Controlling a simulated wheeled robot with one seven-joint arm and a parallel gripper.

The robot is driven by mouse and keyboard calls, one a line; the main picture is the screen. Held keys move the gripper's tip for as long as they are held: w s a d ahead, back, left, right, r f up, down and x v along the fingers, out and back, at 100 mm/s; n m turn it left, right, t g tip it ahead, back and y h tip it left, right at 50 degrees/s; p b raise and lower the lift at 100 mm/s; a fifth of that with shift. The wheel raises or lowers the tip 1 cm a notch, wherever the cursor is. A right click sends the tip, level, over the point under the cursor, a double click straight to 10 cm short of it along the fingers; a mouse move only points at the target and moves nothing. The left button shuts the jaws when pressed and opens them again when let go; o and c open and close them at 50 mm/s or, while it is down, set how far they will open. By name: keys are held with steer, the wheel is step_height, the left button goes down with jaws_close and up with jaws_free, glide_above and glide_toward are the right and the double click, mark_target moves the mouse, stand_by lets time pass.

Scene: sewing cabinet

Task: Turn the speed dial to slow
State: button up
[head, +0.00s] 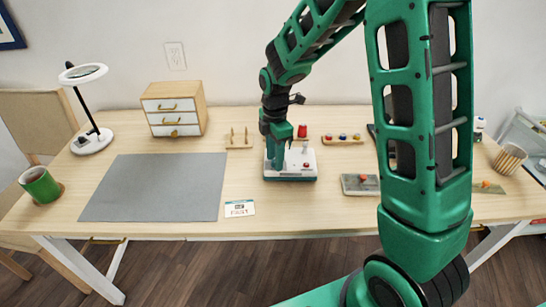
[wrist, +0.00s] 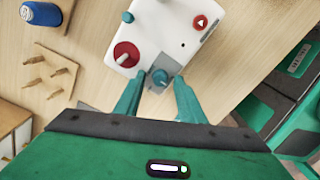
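A white machine with a teal base (head: 302,165) stands on the table in the head view, directly under my gripper (head: 278,155). In the wrist view its white top (wrist: 168,28) carries a red round dial (wrist: 122,49) with a pale pointer, a teal peg (wrist: 128,16) and a red button with a triangle (wrist: 200,22). A small grey knob (wrist: 159,76) on a grey patch lies between my two teal fingertips (wrist: 161,80). The fingers are apart, with gaps beside the knob. I cannot tell which control is the speed dial; no speed labels are readable.
A card (head: 240,208) with small print lies in front of the machine. A grey mat (head: 155,188) lies left. A drawer box (head: 174,108), a peg rack (head: 239,140) and a tray of spools (head: 343,140) stand behind. A green cup (head: 40,185) is far left.

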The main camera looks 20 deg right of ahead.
step_height(320, 180, up, 11)
steer(key=shift+f, duration=0.15)
stand_by(0.4)
steer(key=shift+w, duration=0.1)
